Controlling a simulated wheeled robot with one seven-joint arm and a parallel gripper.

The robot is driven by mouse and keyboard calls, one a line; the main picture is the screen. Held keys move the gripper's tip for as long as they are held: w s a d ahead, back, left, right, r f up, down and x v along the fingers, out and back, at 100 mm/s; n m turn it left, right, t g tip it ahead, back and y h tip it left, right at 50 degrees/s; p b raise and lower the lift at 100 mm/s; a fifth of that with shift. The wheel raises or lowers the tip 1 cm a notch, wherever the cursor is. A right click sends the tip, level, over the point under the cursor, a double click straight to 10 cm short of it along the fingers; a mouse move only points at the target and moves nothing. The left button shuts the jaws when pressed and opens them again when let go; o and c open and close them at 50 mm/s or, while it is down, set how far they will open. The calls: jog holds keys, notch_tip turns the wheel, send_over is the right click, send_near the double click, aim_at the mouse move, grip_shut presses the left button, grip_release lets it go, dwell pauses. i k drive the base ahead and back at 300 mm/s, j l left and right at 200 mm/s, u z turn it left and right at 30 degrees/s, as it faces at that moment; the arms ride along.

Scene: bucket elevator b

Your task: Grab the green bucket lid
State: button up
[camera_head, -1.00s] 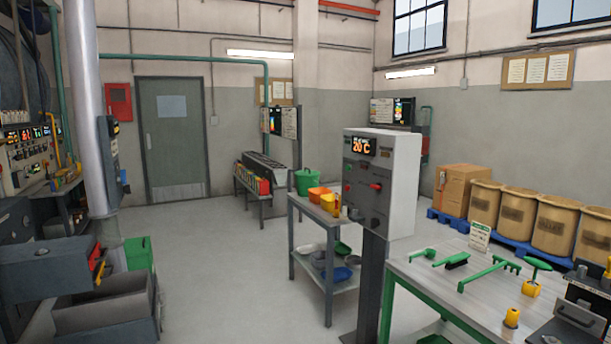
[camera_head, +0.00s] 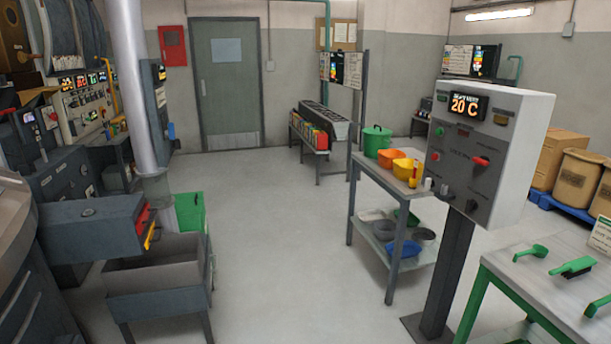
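A green bucket (camera_head: 376,142) stands on the top of a grey two-level table, at its far end. Its green lid (camera_head: 377,129) appears to sit on top, with a small handle. An orange container and a yellow container stand beside it on the near side. Another green bin (camera_head: 190,213) stands at the left behind a grey bin; I cannot see a lid on it. My gripper is not in view.
The grey table (camera_head: 418,188) has bowls on its lower shelf. A control box (camera_head: 490,150) on a post stands in front of it at right. A green-legged workbench (camera_head: 540,290) is at lower right. A grey bin (camera_head: 155,265) is at left. The middle floor (camera_head: 270,230) is clear.

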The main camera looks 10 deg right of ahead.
aim_at(379, 131)
jog(key=i, duration=0.95)
jog(key=i+l+z, duration=0.1)
jog(key=i, duration=0.85)
jog(key=i+z, duration=0.1)
jog(key=i, duration=1.85)
jog(key=i+j+z, duration=0.1)
jog(key=i, duration=0.85)
jog(key=i+l, duration=0.35)
jog(key=i, duration=0.15)
jog(key=i+l, duration=0.35)
jog(key=i+l+z, duration=0.05)
jog(key=i, duration=0.05)
